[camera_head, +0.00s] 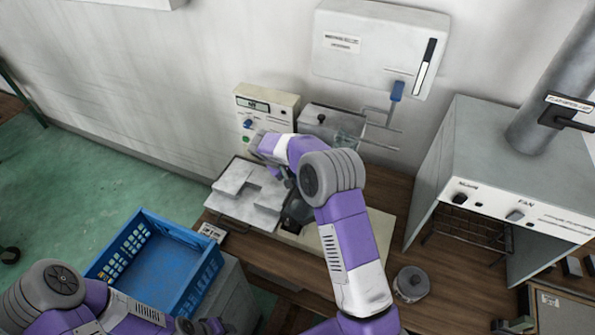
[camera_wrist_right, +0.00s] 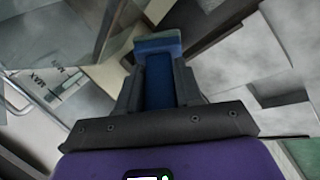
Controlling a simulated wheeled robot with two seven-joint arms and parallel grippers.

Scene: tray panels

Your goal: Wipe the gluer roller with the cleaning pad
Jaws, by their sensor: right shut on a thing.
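My right gripper (camera_wrist_right: 158,85) is shut on a blue block that looks like the cleaning pad (camera_wrist_right: 158,46); its end sticks out past the dark fingers. In the head view my right gripper (camera_head: 297,212) is a dark shape partly hidden under my arm, and the pad cannot be made out there. The gluer (camera_head: 268,108) stands against the wall behind my arm, with a grey box and a clear part beside it. I cannot clearly make out its roller. A clear part marked MAX (camera_wrist_right: 55,85) shows in the right wrist view. My left gripper (camera_head: 205,326) is at the bottom edge, its fingers unclear.
Pale panels (camera_head: 243,195) lie on the wooden bench left of my right gripper. A blue crate (camera_head: 130,235) stands at the left. A grey pot (camera_head: 411,283) is on the bench at right, near a fan hood (camera_head: 500,165). A dispenser (camera_head: 375,50) hangs on the wall.

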